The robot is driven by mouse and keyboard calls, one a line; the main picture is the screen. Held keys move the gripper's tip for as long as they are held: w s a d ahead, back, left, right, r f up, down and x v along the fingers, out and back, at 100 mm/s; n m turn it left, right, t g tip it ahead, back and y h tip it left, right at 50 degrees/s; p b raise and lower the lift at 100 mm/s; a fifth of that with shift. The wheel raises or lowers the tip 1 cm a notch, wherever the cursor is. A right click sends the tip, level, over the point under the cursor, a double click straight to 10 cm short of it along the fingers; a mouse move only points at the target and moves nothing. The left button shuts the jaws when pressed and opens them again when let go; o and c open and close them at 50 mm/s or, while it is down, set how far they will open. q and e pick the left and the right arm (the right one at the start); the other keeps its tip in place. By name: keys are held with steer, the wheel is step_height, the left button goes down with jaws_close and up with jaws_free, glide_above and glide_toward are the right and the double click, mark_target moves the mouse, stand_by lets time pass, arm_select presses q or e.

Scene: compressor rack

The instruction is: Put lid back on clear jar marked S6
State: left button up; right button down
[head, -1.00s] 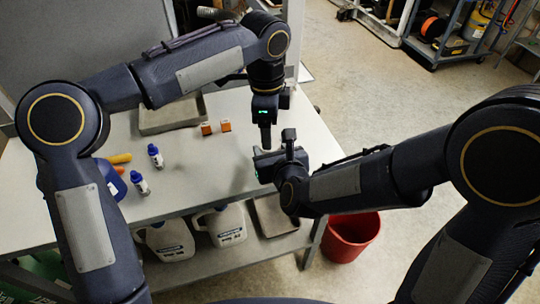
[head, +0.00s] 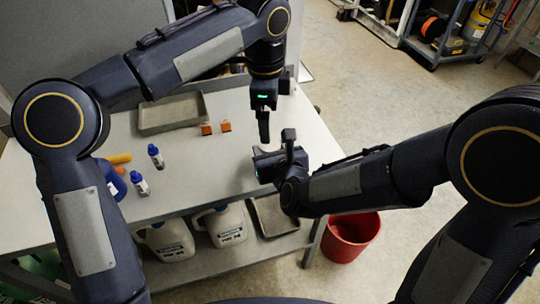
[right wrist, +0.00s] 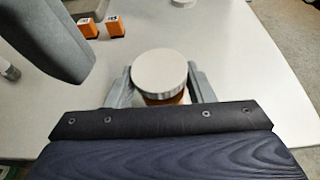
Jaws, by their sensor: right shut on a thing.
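My right gripper (head: 275,157) is at the table's right end. In the right wrist view its fingers are shut around a jar (right wrist: 165,99), of which only an orange-brown strip shows. A pale round lid (right wrist: 159,70) with a silvery rim sits on top of the jar, level as far as I can see. The S6 mark is not visible. My left gripper (head: 264,132) points down just above and behind the right one. Part of it shows large at the upper left in the right wrist view (right wrist: 50,35). Its jaw opening is not clear.
Two orange blocks (head: 213,128) and a grey tray (head: 172,112) are farther back on the table. Small blue-capped bottles (head: 141,185) stand at left. Another pale round thing (right wrist: 183,3) is cut off at the wrist view's top. A red bucket (head: 350,235) stands below.

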arm_select(q)
step_height(320, 180, up, 9)
steer(key=shift+a, duration=0.15)
steer(key=shift+f, duration=0.1)
arm_select(e)
steer(key=c, duration=0.6)
jaws_free()
steer(key=shift+s, duration=0.1)
steer(key=v, duration=0.6)
steer(key=shift+s+r, duration=0.1)
steer(key=shift+r, duration=0.05)
steer(key=shift+s+d+r, duration=0.15)
steer(key=shift+s+d, duration=0.1)
steer(key=shift+s, duration=0.35)
